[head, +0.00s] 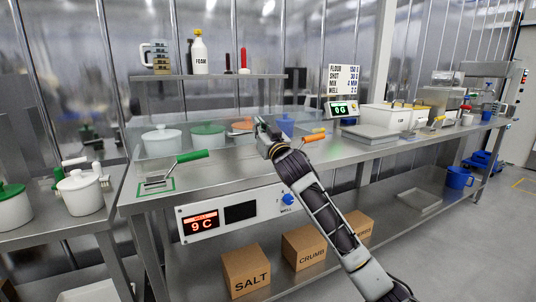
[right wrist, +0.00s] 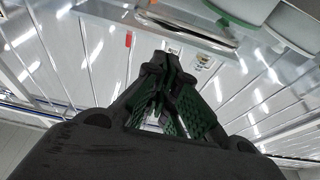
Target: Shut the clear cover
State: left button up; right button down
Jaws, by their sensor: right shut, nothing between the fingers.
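The clear cover (head: 222,115) is faint in the head view, a see-through panel around the row of lidded pots at the back of the steel counter. Its edges are hard to make out, and I cannot tell its exact tilt. My right gripper (head: 264,130) is shut and empty, raised over the counter in front of the pots, near the panel's right part. I cannot tell whether it touches the cover. In the right wrist view its fingertips (right wrist: 172,62) are together with nothing between them. My left gripper is not in view.
A white pot (head: 162,143) and a green-lidded pot (head: 208,138) stand behind the counter's front strip. A green-handled tool (head: 192,156) lies front left, an orange-handled one (head: 313,138) right of my gripper. A shelf (head: 215,76) hangs above. A scale (head: 370,132) stands right.

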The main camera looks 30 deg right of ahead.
jog(key=shift+s+a+f, duration=0.1)
jog(key=shift+s+f, duration=0.95)
jog(key=shift+f, duration=0.35)
jog(key=shift+s+f, duration=1.05)
jog(key=shift+f, duration=0.3)
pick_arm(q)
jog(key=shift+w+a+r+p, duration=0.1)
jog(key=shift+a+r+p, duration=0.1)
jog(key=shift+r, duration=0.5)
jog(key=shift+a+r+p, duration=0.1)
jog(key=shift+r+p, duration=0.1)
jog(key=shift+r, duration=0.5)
pick_arm(e)
jog(key=shift+s+f, duration=0.95)
jog(key=shift+f, duration=0.25)
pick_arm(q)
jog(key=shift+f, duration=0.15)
